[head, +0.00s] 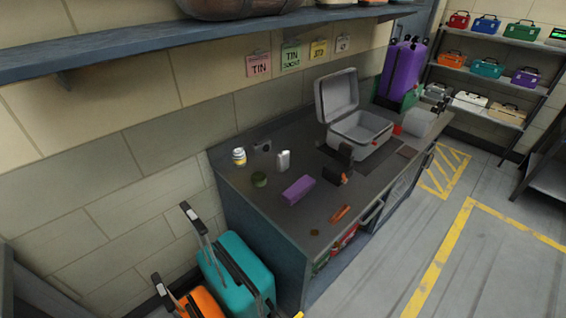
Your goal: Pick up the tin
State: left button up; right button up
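I cannot tell for certain which item is the tin. A small silver-white upright container (283,160) stands on the dark counter (238,178). A low, round, dark green container (259,180) sits to its left and nearer the front. Neither of my grippers shows in the head view.
An open grey case (361,133), purple box (298,190), black object (338,173) and orange item (341,213) are on the counter. Teal (238,268) and orange (198,303) suitcases stand by its left end. A shelf (180,38) hangs above. Floor at right is clear.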

aim_at(258, 179)
jog(key=i+l+u, duration=0.15)
jog(key=l+u, duration=1)
jog(key=l, duration=0.2)
jog(key=l+u, duration=0.35)
jog(key=l, duration=0.15)
